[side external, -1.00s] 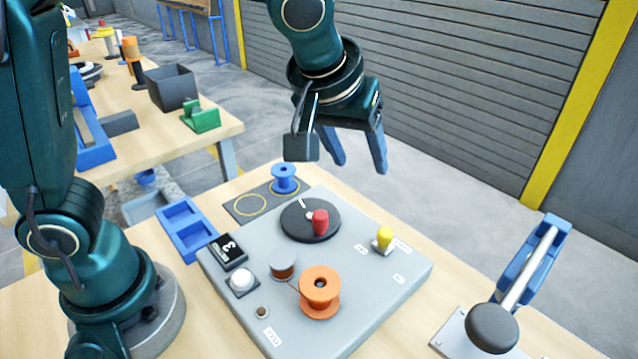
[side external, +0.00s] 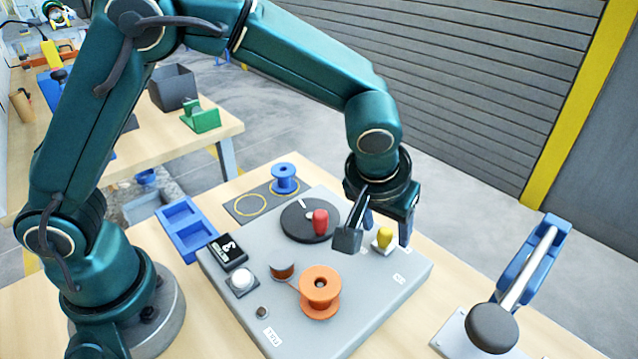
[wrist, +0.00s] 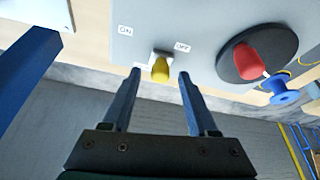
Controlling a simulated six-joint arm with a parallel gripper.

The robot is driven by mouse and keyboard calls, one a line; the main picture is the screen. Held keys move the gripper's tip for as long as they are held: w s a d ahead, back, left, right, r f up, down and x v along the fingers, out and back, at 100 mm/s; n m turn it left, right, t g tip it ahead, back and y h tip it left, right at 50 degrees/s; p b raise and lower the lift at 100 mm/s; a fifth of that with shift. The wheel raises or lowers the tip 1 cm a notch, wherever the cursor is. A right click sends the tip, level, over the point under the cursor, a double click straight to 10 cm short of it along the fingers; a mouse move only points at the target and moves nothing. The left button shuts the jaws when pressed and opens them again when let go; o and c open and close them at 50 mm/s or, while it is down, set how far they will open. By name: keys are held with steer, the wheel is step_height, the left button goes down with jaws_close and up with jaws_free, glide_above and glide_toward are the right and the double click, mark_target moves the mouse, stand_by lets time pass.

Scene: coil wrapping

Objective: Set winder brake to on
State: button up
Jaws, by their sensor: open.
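The winder is a grey box (side external: 240,308) on the wooden table. Its brake is a yellow-tipped lever (side external: 384,238) on a small pale base near the box's back right edge. In the wrist view the yellow lever (wrist: 160,70) stands between an ON label (wrist: 125,30) on its left and an OFF label (wrist: 182,47) on its right, and leans towards neither clearly. My gripper (wrist: 158,75) is open, its two blue fingers on either side of the lever with gaps showing. In the side view, my wrist camera partly covers the space near the lever.
A black disc with a red knob (side external: 320,221) sits left of the lever. A blue spool (side external: 285,178) stands behind. A blue-handled lever press (side external: 530,265) stands at right.

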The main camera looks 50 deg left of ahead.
jaws_close()
steer(key=shift+d, duration=0.1)
stand_by(1.2)
